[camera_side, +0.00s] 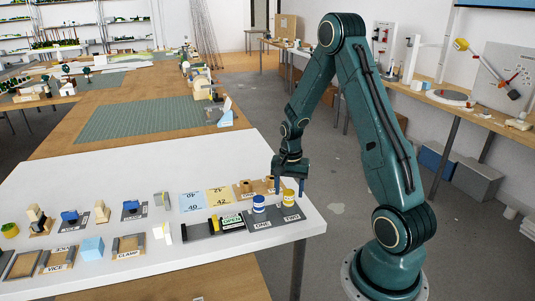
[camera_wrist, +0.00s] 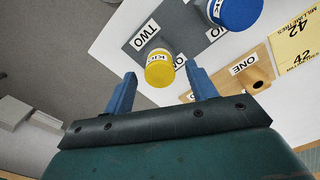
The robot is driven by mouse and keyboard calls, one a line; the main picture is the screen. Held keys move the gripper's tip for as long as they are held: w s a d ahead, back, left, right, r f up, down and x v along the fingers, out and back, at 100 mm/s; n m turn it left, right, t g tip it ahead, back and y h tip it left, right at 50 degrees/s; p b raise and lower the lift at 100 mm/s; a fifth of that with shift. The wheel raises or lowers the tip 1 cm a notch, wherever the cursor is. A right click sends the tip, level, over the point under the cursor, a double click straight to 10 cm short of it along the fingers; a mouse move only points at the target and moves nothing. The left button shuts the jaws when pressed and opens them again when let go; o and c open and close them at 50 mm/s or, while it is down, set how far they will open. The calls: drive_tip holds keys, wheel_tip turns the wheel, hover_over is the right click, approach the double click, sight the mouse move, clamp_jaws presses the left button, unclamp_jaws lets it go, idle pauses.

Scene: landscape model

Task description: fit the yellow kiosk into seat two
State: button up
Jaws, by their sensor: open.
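The yellow kiosk (camera_side: 288,197) is a short round piece with a white label band. It stands upright at the grey plate (camera_side: 275,212), by the label TWO. In the wrist view the yellow kiosk (camera_wrist: 159,72) shows just beyond and between my fingertips, beside the TWO label (camera_wrist: 146,35). I cannot tell whether it is fully down in seat two; the seat is hidden under it. My gripper (camera_side: 288,187) is open, with its blue fingers on either side of the kiosk's top and no clear contact. The blue kiosk (camera_side: 259,203) stands by label ONE.
A wooden block (camera_side: 255,187) with holes stands just behind the plate; its ONE label shows in the wrist view (camera_wrist: 243,67). A yellow card (camera_side: 219,197) marked 42 lies left of it. A dark slide with an OPEN label (camera_side: 232,221) adjoins the plate's left. The white table's right edge is close.

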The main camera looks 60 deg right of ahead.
sight(288, 194)
wheel_tip(288, 194, up, 12)
idle(0.6)
drive_tip(key=shift+r, duration=0.1)
idle(0.6)
drive_tip(key=s+a+r+n+t+h, duration=0.1)
drive_tip(key=s+a+r+n+t, duration=0.2)
drive_tip(key=a+r+n, duration=0.7)
drive_tip(key=s+a+r+n+t+y, duration=0.1)
drive_tip(key=s+a+r+n, duration=0.3)
drive_tip(key=s+a, duration=0.6)
drive_tip(key=shift+s+a+n+t, duration=0.15)
drive_tip(key=shift+a+n+t, duration=0.5)
drive_tip(key=shift+a, duration=1.35)
